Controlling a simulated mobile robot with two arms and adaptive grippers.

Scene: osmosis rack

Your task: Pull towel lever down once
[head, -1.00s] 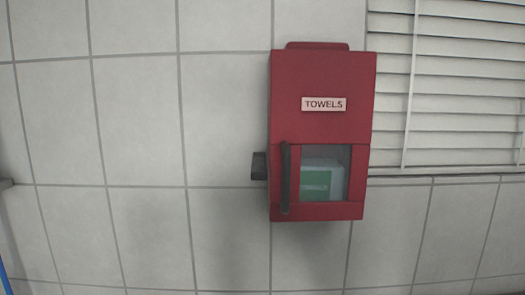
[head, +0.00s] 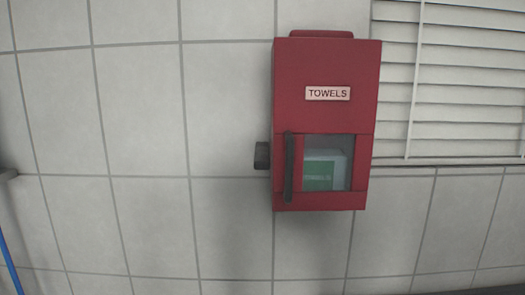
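A red towel dispenser (head: 328,112) hangs on the tiled wall, right of centre in the head view. It has a white "TOWELS" label and a window (head: 328,162) in its lower half, with a white and green pack (head: 320,176) behind it. A long dark upright bar (head: 289,168) runs down the left edge of the window. A short dark knob or lever end (head: 262,155) sticks out from the dispenser's left side. I cannot tell which of the two dark parts is the lever. Neither of my grippers shows.
White blinds (head: 470,85) cover a window at the upper right, close beside the dispenser. A grey object (head: 8,174) and a blue strip (head: 9,260) show at the left edge. The tiled wall (head: 140,110) left of the dispenser is clear.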

